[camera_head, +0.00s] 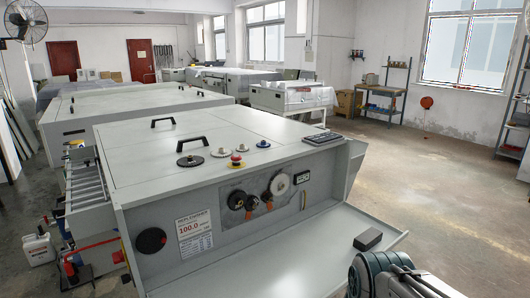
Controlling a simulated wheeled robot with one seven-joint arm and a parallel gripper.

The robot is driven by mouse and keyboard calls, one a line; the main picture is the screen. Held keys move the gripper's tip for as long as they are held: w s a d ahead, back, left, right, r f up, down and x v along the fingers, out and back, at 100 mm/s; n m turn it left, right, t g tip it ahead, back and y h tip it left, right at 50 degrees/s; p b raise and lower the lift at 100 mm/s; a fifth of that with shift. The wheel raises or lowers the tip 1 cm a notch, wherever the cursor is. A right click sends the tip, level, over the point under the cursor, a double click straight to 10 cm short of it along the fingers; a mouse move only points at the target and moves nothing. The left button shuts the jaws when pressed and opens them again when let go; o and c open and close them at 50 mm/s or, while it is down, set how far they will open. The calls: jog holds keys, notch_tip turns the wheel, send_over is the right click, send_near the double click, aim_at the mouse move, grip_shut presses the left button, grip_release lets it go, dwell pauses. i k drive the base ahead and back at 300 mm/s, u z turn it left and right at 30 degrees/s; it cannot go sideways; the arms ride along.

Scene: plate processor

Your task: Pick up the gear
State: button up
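Two gear-like discs lie flat on top of the large grey machine (150,185): a dark toothed one (190,161) and a smaller silvery one (221,152) to its right. A pale round gear-like disc (279,184) and a black disc (236,200) are mounted on the machine's front panel. I cannot tell which of these the task means. Part of my arm shows at the bottom right, in front of the machine's open shelf. No gripper fingers can be made out, and nothing of mine touches the discs.
A red button on a yellow base (236,161) and a blue knob (263,144) stand near the discs. A black keypad (322,139) lies at the top's right edge. A dark block (368,239) rests on the front shelf (310,255). Open floor lies to the right.

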aim_at(190, 161)
jog(key=k, duration=0.65)
jog(key=u, duration=0.4)
jog(key=i, duration=1.4)
jog(key=u, duration=0.3)
